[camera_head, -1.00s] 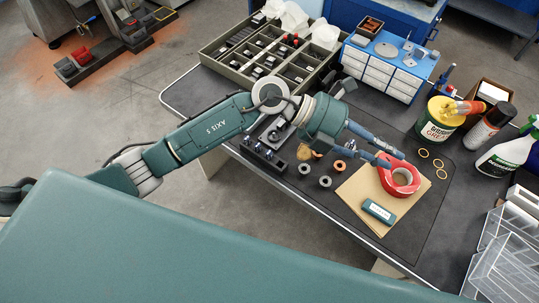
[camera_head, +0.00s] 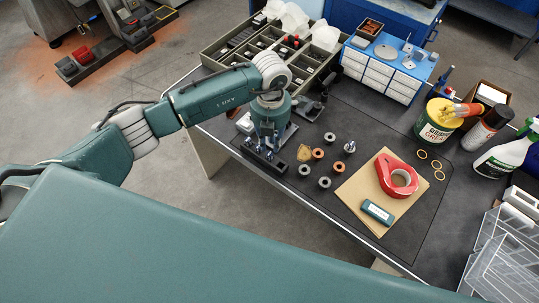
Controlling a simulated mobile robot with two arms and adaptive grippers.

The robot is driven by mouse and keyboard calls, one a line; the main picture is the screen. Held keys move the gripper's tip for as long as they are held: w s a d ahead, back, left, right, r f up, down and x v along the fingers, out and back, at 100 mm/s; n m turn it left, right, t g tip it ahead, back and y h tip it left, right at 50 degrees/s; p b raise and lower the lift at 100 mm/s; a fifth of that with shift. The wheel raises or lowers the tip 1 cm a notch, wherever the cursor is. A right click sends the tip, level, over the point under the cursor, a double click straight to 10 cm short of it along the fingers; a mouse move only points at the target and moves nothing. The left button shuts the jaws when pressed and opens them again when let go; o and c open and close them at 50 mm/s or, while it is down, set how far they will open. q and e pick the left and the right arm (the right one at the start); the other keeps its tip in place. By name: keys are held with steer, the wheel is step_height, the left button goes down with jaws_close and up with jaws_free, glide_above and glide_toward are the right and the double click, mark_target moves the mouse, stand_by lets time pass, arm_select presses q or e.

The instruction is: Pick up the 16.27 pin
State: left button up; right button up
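A dark block (camera_head: 274,169) near the bench's left front edge holds a row of several small shiny pins (camera_head: 259,150). No size mark such as 16.27 can be read on any of them. My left gripper (camera_head: 268,143) points down over the block, its fingers close to the pins. The fingers overlap the pins in the picture, so I cannot tell whether they touch one or how far apart they are. A separate small silver part (camera_head: 349,146) stands on the dark mat to the right. My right gripper is not in view.
Several grey and copper-coloured rings (camera_head: 324,182) lie right of the block. A compartment tray (camera_head: 305,78) and blue drawer cabinet (camera_head: 378,75) stand behind.

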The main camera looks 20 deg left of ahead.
mark_target(269, 153)
arm_select(q)
steer(key=f+p, duration=0.1)
steer(key=f, duration=0.1)
steer(key=f+p, duration=0.1)
steer(key=shift+s+f, duration=0.35)
steer(key=shift+f, duration=0.65)
steer(key=shift+w, duration=0.1)
jaws_close()
steer(key=shift+r, duration=0.15)
step_height(269, 153, up, 20)
steer(key=b, duration=0.5)
